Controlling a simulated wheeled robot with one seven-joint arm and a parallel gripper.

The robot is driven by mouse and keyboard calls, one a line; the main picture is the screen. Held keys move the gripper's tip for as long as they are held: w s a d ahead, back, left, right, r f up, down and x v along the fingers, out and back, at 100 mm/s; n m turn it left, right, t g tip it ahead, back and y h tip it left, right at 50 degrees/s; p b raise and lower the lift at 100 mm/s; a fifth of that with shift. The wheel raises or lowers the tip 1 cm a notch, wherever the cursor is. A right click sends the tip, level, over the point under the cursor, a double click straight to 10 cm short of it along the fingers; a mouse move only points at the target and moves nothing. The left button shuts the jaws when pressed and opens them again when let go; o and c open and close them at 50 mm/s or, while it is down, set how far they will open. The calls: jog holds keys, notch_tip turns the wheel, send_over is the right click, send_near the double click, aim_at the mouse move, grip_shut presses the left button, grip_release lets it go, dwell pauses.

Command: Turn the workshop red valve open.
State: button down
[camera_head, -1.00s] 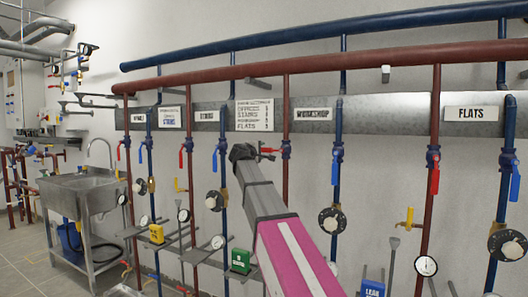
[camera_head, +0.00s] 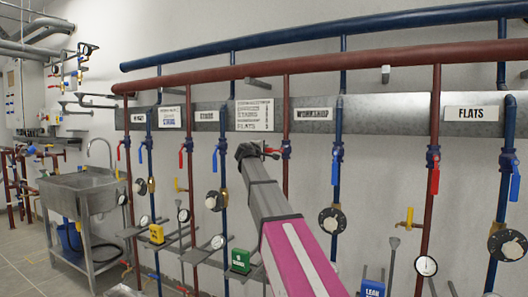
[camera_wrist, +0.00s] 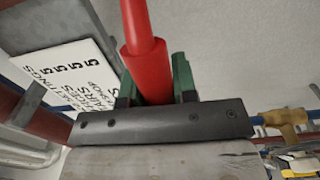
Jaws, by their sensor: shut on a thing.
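The workshop red valve's handle (camera_head: 271,152) sticks out leftward from a red pipe (camera_head: 285,185) just left of the WORKSHOP sign (camera_head: 312,114). It lies roughly level, across the pipe. My gripper (camera_head: 247,151) is at the outer end of this handle. In the wrist view the red handle (camera_wrist: 146,62) runs between the two green fingers of my gripper (camera_wrist: 155,85), which is shut on it. The valve body is mostly out of the wrist view, and my gripper hides the handle's tip in the head view.
A blue pipe with a hanging blue handle (camera_head: 336,165) stands right of the valve. Another blue pipe with a blue handle (camera_head: 219,158) is to the left, with a black dial (camera_head: 214,200) below. Red and blue main pipes cross above. A metal sink (camera_head: 85,190) stands far left.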

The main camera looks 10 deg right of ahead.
jog(key=shift+f, duration=0.15)
jog(key=shift+s+d+f+n, duration=0.9)
jog(key=shift+d+f+n, duration=0.45)
jog(key=shift+n, duration=1.65)
jog(key=shift+s+d+f+n, duration=0.95)
jog(key=shift+f+n, duration=0.55)
jog(key=shift+n, duration=1.5)
jog(key=shift+s+d+f+n, duration=0.8)
jog(key=shift+d+f+n, duration=0.55)
jog(key=shift+n, duration=1.65)
jog(key=shift+f, duration=0.1)
jog(key=c, duration=0.9)
grip_release()
jog(key=v, duration=1.1)
